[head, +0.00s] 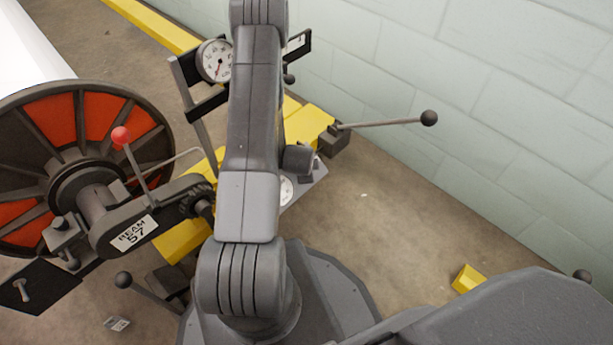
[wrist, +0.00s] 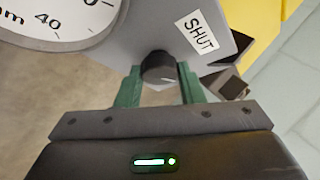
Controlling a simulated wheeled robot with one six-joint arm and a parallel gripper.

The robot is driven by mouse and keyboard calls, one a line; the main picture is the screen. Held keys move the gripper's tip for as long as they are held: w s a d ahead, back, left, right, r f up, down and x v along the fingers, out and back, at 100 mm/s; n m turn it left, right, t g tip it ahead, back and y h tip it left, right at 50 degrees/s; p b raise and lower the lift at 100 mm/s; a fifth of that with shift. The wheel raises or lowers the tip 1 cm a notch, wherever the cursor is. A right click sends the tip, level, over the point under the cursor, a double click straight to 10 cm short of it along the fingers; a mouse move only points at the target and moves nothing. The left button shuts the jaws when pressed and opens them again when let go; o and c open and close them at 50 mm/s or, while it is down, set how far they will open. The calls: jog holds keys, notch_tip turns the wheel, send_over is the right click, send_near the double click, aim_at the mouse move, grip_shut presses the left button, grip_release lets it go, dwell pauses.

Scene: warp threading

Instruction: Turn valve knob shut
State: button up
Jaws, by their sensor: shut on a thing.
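In the wrist view my gripper (wrist: 158,88) has its two green fingers on either side of a dark round valve knob (wrist: 158,68), shut on it. The knob has a pale line on its face and sits at the edge of a grey panel (wrist: 150,18). A white label reading SHUT (wrist: 197,32) is on the panel, up and right of the knob. In the head view my arm covers the knob and my gripper; part of the grey panel (head: 311,184) shows to the right of the arm.
A beam wheel (head: 62,115) with red-orange panels and a red-knobbed lever (head: 121,136) stand at left. A round gauge (head: 216,61) is on a bracket. A ball-ended bar (head: 385,123) juts right from the yellow frame (head: 305,122).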

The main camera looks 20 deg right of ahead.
jog(key=n+b, duration=0.1)
jog(key=n+t+b, duration=0.1)
jog(key=b, duration=0.1)
jog(key=shift+s+f, duration=0.15)
jog(key=shift+f, duration=0.2)
jog(key=n+t+b, duration=0.1)
jog(key=n, duration=0.2)
jog(key=shift+s+r+t+b, duration=0.1)
jog(key=shift+r+t+b, duration=0.05)
jog(key=shift+t+b, duration=0.25)
jog(key=n+t, duration=0.1)
jog(key=n, duration=0.2)
jog(key=shift+n+t, duration=0.3)
jog(key=shift+t, duration=0.1)
jog(key=shift+d+n+t+y, duration=0.1)
jog(key=shift+n+t+y, duration=0.3)
jog(key=shift+n, duration=0.65)
jog(key=shift+n+t+y, duration=0.3)
jog(key=shift+n+y, duration=0.2)
jog(key=shift+n, duration=0.55)
jog(key=o, duration=1)
jog(key=shift+r, duration=0.1)
jog(key=p+v, duration=0.4)
jog(key=v, duration=0.9)
jog(key=shift+s+r, duration=0.1)
jog(key=shift+s, duration=0.35)
